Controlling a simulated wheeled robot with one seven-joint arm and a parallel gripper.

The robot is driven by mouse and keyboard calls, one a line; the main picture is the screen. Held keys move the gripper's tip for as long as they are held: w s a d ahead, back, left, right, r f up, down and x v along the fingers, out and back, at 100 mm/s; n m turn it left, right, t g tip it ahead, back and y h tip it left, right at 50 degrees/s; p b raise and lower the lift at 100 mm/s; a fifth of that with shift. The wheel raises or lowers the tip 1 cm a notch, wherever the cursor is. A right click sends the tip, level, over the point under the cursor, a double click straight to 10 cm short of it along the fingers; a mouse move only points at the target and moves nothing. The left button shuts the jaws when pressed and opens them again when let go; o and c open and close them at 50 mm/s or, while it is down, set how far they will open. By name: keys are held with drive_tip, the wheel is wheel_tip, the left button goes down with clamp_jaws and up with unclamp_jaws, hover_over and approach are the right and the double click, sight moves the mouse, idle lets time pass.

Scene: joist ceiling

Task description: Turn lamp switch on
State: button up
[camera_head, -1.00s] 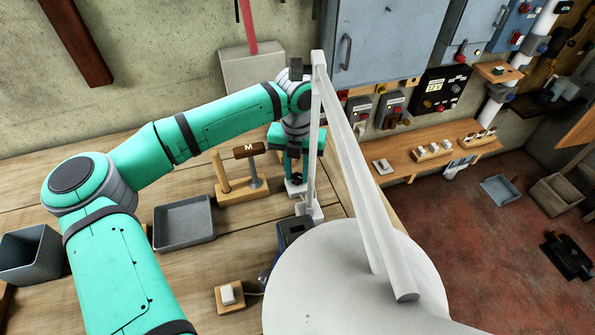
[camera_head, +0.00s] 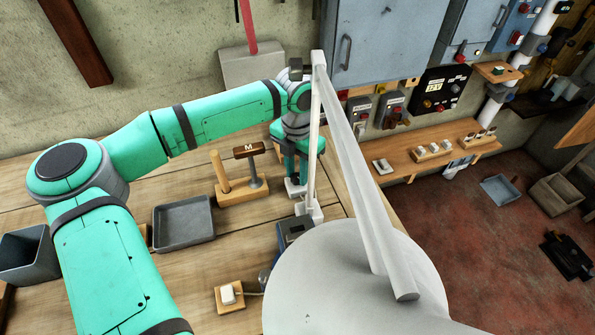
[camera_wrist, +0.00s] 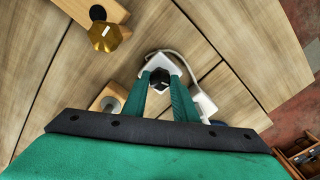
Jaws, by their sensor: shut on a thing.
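My gripper (camera_wrist: 165,85) points down at the workbench, its two green fingers shut on a small black knob (camera_wrist: 160,77) with a white mark. The knob sits on a white base plate (camera_wrist: 150,68), and a pale cable loops from it toward the lamp's white foot (camera_wrist: 204,104). In the head view, my gripper (camera_head: 295,180) is just left of the lamp's upright post (camera_head: 313,150). The lamp's jointed arm (camera_head: 362,180) comes forward to a large white shade (camera_head: 350,285). The knob is hard to make out there. I cannot see the bulb or any light from it.
A wooden block with a white rocker (camera_head: 229,295) is at the bench front. A stand with an M-marked top (camera_head: 249,150), a grey tray (camera_head: 184,222) and a grey bin (camera_head: 28,255) lie left. Wall cabinets (camera_head: 385,40) and a switch shelf (camera_head: 430,158) are behind.

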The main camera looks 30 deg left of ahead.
sight(297, 176)
drive_tip(key=o, duration=1)
drive_tip(key=shift+o, duration=0.2)
wheel_tip(297, 176, up, 11)
drive_tip(key=shift+f, duration=0.1)
